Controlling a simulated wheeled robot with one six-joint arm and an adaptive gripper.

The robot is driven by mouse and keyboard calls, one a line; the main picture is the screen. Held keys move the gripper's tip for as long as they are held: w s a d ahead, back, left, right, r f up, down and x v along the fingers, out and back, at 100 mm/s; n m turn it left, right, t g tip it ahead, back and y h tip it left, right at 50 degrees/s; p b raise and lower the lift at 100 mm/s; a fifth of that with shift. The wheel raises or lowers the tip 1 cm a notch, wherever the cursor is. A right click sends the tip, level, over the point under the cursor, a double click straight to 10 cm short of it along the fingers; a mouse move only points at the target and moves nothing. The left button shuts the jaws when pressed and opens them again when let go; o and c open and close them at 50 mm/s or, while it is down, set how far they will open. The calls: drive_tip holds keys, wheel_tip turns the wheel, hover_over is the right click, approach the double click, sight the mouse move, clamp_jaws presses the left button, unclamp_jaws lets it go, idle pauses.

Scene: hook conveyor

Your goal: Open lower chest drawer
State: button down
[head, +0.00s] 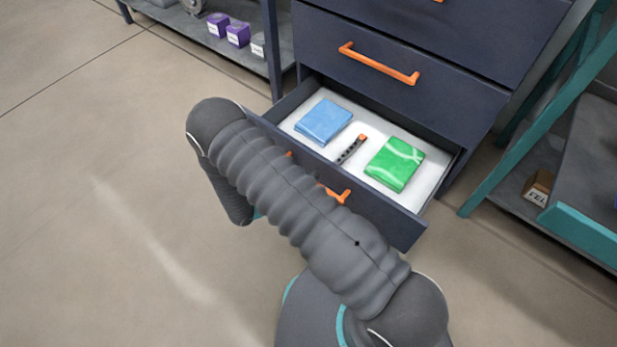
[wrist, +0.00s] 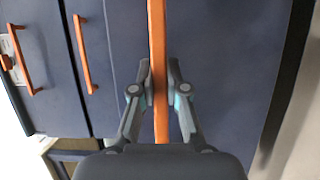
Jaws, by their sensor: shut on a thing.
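The lower chest drawer (head: 435,210) is dark blue and stands pulled out, with its white inside showing in the head view. In it lie a blue packet (head: 323,122), a green packet (head: 395,163) and a small dark strip with an orange end (head: 352,149). Its orange handle (head: 338,194) is partly hidden behind my arm. In the wrist view my gripper (wrist: 161,84) is shut on the orange handle (wrist: 157,40), one finger on each side of the bar. My gripper is hidden behind my arm in the head view.
Above is a shut drawer with an orange handle (head: 378,64). A shelf at upper left holds purple boxes (head: 228,30). At right, a teal-framed rack (head: 490,185) with a cardboard box (head: 538,187) stands close to the chest. The floor at left is clear.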

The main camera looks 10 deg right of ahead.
drive_tip(key=c, duration=1.2)
unclamp_jaws()
drive_tip(key=shift+o, duration=0.2)
drive_tip(key=v, duration=1.2)
drive_tip(key=shift+f, duration=0.1)
